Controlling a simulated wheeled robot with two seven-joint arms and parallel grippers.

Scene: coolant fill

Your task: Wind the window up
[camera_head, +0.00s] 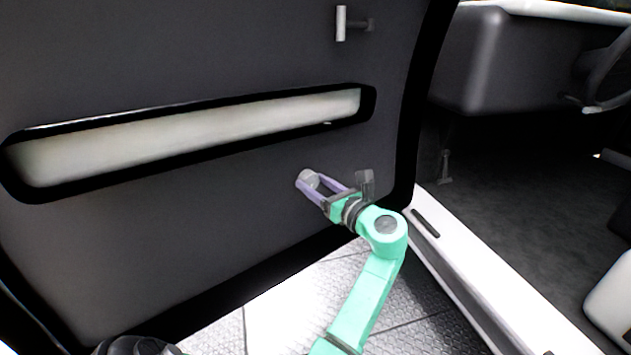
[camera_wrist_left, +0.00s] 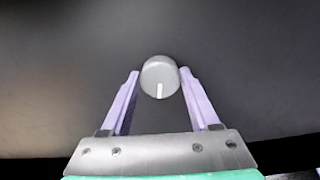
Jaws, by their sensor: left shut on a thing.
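A round grey knob (camera_head: 307,179) sits on the dark inner panel of the open door (camera_head: 220,210), low and toward the panel's right side. My left gripper (camera_head: 312,185) has its two purple fingers on either side of the knob and is shut on it. In the left wrist view the knob (camera_wrist_left: 160,72) lies between the fingertips, with a white mark on its lower face pointing down. The window glass is not in view. My right gripper is not in view.
A long recess with a pale inside (camera_head: 190,135) and black rim crosses the door above the knob. A light door handle (camera_head: 341,23) is near the top. The white sill (camera_head: 470,275) and car interior with steering wheel (camera_head: 606,75) are at right; tiled floor (camera_head: 300,300) lies below.

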